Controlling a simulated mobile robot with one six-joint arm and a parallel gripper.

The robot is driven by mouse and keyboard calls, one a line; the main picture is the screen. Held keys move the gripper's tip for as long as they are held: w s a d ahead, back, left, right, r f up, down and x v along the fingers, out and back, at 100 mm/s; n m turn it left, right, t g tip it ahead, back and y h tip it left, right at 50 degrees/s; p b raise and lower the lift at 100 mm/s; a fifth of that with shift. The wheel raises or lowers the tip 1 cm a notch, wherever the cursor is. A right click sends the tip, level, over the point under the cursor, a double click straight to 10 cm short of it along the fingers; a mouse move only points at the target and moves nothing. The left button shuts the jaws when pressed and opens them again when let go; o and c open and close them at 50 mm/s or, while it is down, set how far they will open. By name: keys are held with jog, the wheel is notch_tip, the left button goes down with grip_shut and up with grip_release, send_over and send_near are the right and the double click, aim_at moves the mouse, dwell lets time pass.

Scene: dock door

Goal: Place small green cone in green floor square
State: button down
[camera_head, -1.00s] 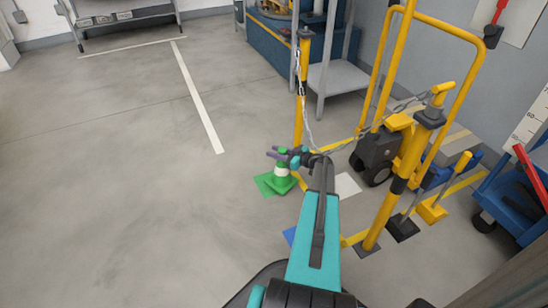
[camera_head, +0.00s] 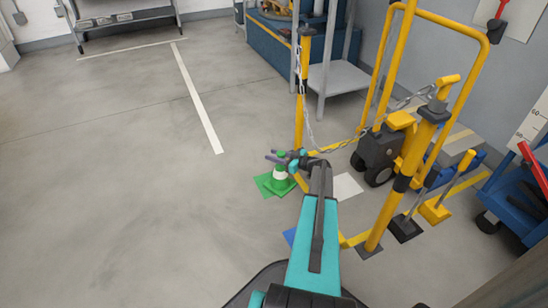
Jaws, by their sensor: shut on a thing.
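The small green cone (camera_head: 279,181) has a white band and a square base, and it stands upright. My gripper (camera_head: 280,158) is shut on the top of the cone. The green floor square (camera_head: 263,184) shows as a flat patch to the left of and under the cone. The cone's base covers much of the square. I cannot tell whether the base touches the floor or hangs just above it.
A white floor square (camera_head: 346,187) and a blue floor square (camera_head: 290,236) lie near my arm. A yellow post (camera_head: 300,95) with a chain stands behind the cone, and another yellow post (camera_head: 391,205) stands to the right. A yellow hand truck (camera_head: 383,145) stands behind that. Open floor lies left.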

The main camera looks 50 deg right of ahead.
jog(key=c, duration=1.3)
grip_release()
jog(key=shift+f, duration=0.1)
jog(key=shift+c, duration=0.2)
jog(key=p+v, duration=0.5)
jog(key=v, duration=0.7)
jog(key=shift+w+r+p, duration=0.1)
jog(key=shift+r+p, duration=0.15)
jog(key=shift+p, duration=0.05)
